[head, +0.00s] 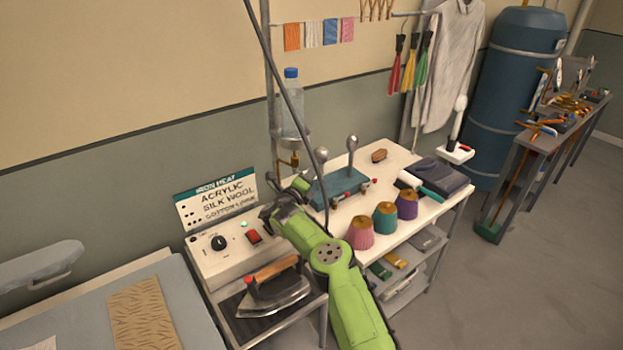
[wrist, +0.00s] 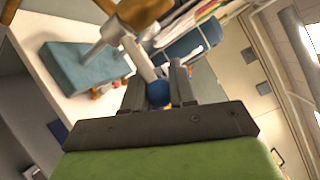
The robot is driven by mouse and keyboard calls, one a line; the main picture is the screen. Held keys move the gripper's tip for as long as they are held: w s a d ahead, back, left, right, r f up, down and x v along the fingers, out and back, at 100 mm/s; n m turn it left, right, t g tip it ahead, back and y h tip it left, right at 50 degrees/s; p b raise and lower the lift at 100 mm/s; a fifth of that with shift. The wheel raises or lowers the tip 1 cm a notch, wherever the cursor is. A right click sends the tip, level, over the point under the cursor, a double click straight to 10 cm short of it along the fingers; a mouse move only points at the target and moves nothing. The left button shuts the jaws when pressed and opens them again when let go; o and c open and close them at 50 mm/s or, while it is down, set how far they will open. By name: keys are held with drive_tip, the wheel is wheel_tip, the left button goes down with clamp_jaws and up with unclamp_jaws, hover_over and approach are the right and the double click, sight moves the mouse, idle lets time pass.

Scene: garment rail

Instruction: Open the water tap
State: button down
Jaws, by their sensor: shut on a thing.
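The water tap is a small brass fitting (head: 294,160) under the bottle holder in the head view. In the wrist view its brass body (wrist: 142,10) is at the top edge, cut off by the frame. A pale grey lever (wrist: 137,55) runs from the tap down to a blue knob (wrist: 158,93). My gripper (wrist: 158,85) is shut on the lever's blue knob end, with a dark finger on each side. In the head view my gripper (head: 300,186) is just below the tap, and the lever is hard to make out there.
A clear bottle with a blue cap (head: 291,105) stands above the tap. A teal block with upright ball-topped levers (head: 340,186) is close on the right. Several thread cones (head: 361,233) stand on the white table (head: 398,165). An iron (head: 273,290) sits lower left.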

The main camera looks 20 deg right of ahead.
drive_tip(key=shift+f, duration=0.1)
idle(0.4)
drive_tip(key=c, duration=0.9)
unclamp_jaws()
drive_tip(key=shift+c, duration=0.2)
drive_tip(key=p+v, duration=0.1)
drive_tip(key=v, duration=1.4)
drive_tip(key=shift+s+a, duration=0.15)
drive_tip(key=shift+a, duration=0.2)
